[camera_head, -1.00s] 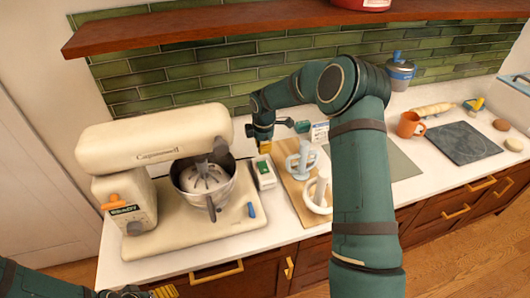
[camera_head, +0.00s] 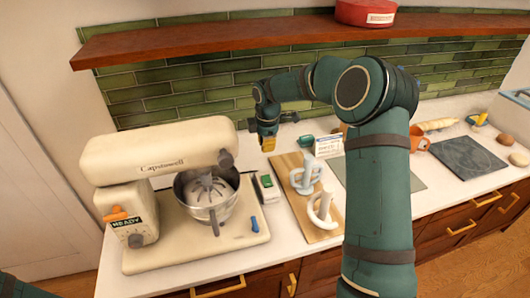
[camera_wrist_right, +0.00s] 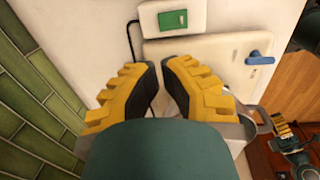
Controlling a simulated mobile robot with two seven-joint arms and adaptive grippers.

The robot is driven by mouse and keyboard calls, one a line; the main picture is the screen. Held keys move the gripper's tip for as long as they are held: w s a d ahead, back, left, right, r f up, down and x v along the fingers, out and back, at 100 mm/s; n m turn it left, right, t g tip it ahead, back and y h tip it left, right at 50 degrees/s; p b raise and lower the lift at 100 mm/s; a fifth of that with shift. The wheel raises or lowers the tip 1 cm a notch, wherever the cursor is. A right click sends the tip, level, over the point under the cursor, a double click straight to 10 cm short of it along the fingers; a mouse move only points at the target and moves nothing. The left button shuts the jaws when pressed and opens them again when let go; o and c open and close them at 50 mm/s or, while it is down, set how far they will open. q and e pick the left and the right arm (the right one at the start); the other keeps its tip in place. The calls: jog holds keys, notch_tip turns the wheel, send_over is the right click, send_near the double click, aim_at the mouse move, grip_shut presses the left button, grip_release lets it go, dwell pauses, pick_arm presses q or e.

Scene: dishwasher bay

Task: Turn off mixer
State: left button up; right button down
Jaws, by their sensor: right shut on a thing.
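The cream stand mixer (camera_head: 160,155) stands at the left of the counter, its head lowered over a steel bowl (camera_head: 208,205). An orange lever (camera_head: 120,216) sits above its READY panel (camera_head: 122,224), with a grey knob below. A blue lever (camera_head: 255,223) is on its base; it also shows in the right wrist view (camera_wrist_right: 258,57). A white box with a green button (camera_head: 266,184) lies right of the mixer. My right gripper (camera_head: 267,146) is behind and above this box, apart from it, its fingers nearly together; what they hold is hidden. My left gripper (camera_wrist_right: 290,138) shows small in the wrist view.
A wooden board (camera_head: 290,165) with pale blue and white mug-like pieces is right of the white box. An orange mug (camera_head: 417,140) and a dark slab (camera_head: 467,158) are farther right. A wooden shelf (camera_head: 230,34) hangs above against green tiles.

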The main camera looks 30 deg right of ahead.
aim_at(263, 176)
jog(key=b, duration=0.3)
jog(key=shift+a+f, duration=0.15)
jog(key=shift+a, duration=0.15)
jog(key=f, duration=0.4)
jog(key=w+f, duration=0.1)
jog(key=f, duration=0.9)
jog(key=shift+w+d, duration=0.2)
jog(key=shift+w, duration=0.1)
